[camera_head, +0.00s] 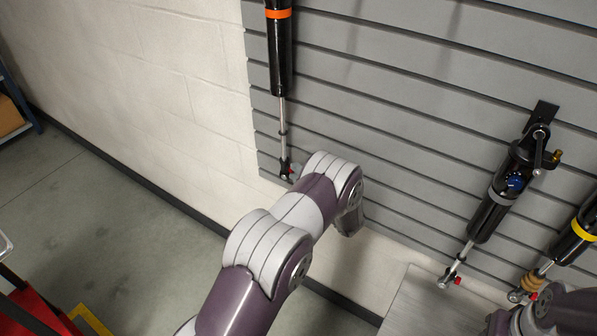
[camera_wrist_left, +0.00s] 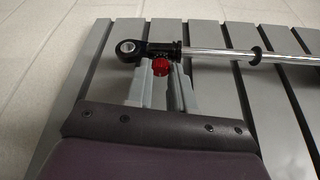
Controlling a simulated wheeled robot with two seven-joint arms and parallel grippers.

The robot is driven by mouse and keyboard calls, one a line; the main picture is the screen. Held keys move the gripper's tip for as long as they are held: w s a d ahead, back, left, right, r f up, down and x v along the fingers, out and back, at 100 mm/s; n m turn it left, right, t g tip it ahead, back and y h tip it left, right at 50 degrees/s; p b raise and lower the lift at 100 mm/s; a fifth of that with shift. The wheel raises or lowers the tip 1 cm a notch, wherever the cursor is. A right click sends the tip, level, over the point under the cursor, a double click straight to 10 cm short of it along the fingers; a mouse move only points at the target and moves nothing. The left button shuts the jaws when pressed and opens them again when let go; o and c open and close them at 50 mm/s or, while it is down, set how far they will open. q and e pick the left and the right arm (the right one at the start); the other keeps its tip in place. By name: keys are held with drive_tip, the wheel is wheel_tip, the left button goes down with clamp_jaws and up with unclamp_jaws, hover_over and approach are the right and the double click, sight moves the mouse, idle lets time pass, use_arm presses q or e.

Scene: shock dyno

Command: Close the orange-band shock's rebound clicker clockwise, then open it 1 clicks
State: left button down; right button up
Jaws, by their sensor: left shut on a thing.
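The orange-band shock (camera_head: 280,55) hangs upright on the slatted wall, its black body at the top of the head view and its silver shaft running down. Its rod end with an eyelet also shows in the wrist view (camera_wrist_left: 129,47). A red rebound clicker knob (camera_wrist_left: 161,67) sits on the side of this rod end. My left gripper (camera_wrist_left: 160,72) is shut on the knob, with one grey finger on each side of it. In the head view, my arm hides most of this gripper. My right gripper is not in view.
A grey-band shock (camera_head: 490,212) hangs on the right, and a yellow-band shock (camera_head: 577,238) at the right edge. A grey panel or surface (camera_head: 415,300) lies below. Part of my other arm shows at the bottom right. A red cart (camera_head: 30,315) stands at the lower left.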

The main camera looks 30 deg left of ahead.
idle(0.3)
use_arm(q)
drive_tip(key=c, duration=1)
unclamp_jaws()
drive_tip(key=shift+o, duration=0.2)
drive_tip(key=f+v, duration=0.1)
drive_tip(key=v, duration=1.1)
drive_tip(key=shift+s+d+r, duration=0.2)
drive_tip(key=shift+d+r, duration=0.15)
drive_tip(key=shift+r, duration=0.15)
